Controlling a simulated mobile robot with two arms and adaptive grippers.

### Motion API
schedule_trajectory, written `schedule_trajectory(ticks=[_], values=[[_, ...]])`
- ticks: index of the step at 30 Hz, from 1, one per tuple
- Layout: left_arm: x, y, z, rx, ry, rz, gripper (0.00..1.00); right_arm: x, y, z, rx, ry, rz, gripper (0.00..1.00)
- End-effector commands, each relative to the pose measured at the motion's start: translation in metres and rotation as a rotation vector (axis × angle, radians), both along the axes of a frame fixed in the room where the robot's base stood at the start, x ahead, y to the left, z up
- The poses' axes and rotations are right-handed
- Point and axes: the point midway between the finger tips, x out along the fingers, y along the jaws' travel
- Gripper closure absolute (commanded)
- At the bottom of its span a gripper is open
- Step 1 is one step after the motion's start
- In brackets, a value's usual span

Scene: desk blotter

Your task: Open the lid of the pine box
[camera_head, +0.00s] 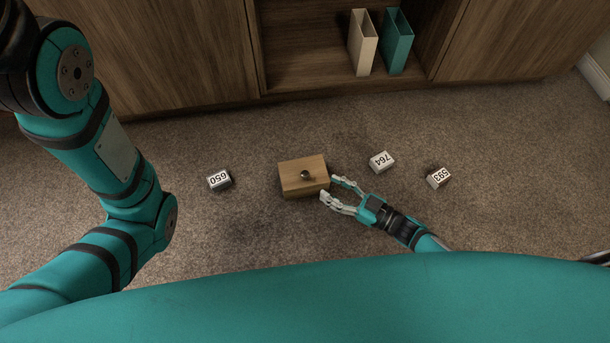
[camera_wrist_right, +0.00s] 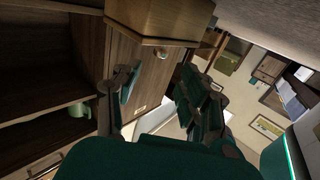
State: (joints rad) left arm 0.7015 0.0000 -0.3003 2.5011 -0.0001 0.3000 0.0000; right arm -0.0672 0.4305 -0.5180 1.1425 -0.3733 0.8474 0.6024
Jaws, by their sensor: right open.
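The pine box (camera_head: 291,184) sits on the brown carpet-like surface in the middle of the head view. Its lid lies flat and closed, with a dark round knob (camera_head: 305,174) on top. My right gripper (camera_head: 329,188) is open and empty at the box's right side, its fingertips very close to the front right corner; I cannot tell if they touch. In the right wrist view, a wooden block that looks like the box (camera_wrist_right: 165,18) fills the top, beyond the two spread fingers (camera_wrist_right: 160,95). My left arm shows at the left, but its gripper is out of view.
A white number block 650 (camera_head: 219,180) lies left of the box. Blocks 764 (camera_head: 382,161) and 593 (camera_head: 438,178) lie to the right. A wooden cabinet (camera_head: 170,50) stands behind, with cream (camera_head: 362,45) and teal (camera_head: 397,45) holders in its recess. Carpet between is clear.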

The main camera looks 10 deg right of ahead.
Motion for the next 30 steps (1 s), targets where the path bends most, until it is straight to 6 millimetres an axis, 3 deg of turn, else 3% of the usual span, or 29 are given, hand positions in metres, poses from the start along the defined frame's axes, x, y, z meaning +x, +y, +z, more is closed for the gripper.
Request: schedule_trajectory(ticks=[6, 12, 26, 30], values=[[0.0, 0.0, -0.024, 0.0, 0.001, 0.0, 0.6, 0.031, 0.038, -0.004, 0.002, -0.004, 0.001, 0.57], [0.0, 0.0, -0.036, 0.0, 0.0, 0.0, 0.6, 0.05, 0.06, -0.002, 0.001, -0.002, 0.001, 0.57], [0.0, 0.0, -0.039, 0.0, 0.001, 0.0, 0.6, 0.058, 0.07, 0.0, -0.001, 0.001, 0.0, 0.57], [0.0, 0.0, -0.039, 0.0, 0.001, 0.0, 0.6, 0.058, 0.07, 0.0, -0.001, 0.001, 0.0, 0.75]])
